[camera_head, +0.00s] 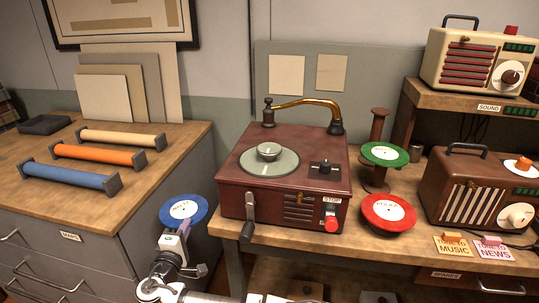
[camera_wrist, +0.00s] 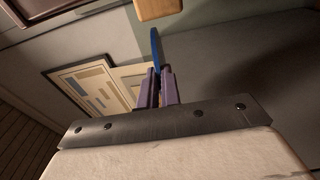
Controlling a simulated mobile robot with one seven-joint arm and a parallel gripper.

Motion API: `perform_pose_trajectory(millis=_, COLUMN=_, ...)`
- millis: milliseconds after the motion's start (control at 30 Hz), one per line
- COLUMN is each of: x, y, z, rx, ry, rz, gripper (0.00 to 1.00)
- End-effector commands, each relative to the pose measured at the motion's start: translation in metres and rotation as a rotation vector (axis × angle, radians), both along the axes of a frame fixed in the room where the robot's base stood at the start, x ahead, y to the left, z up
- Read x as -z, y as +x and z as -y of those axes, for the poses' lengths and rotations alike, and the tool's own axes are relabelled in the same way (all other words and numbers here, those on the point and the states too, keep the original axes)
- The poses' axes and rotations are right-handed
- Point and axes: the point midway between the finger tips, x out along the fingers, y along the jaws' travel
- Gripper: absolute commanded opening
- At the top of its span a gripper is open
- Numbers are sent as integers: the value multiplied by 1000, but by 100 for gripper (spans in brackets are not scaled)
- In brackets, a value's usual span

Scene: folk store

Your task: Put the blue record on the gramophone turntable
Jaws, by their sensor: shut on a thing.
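The blue record (camera_head: 169,212) with a white label is held by my gripper (camera_head: 180,232) in the head view, in the gap in front of the left cabinet and to the left of the gramophone. In the wrist view the blue record (camera_wrist: 155,48) shows edge-on between the fingers of my gripper (camera_wrist: 157,78), which are shut on it. The gramophone (camera_head: 240,190) is a dark red box with a brass arm, a crank and a red STOP button. Its turntable (camera_head: 285,165) is a pale green disc with a round knob at its middle and no record on it.
A green record (camera_head: 385,154) and a red record (camera_head: 389,211) sit on stands right of the gramophone. A brown radio (camera_head: 455,168) and a cream radio (camera_head: 455,60) stand farther right. Rolls, including a blue roll (camera_head: 65,178), lie on the left cabinet (camera_head: 185,148).

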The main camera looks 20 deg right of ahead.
Motion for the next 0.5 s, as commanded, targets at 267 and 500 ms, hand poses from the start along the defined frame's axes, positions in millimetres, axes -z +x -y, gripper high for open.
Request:
perform_pose_trajectory(millis=267, x=-142, y=32, z=28, rx=185, ry=5, rz=6, gripper=0)
perform_pose_trajectory(millis=500, x=-274, y=25, z=81, rx=375, ry=8, rz=7, gripper=0)
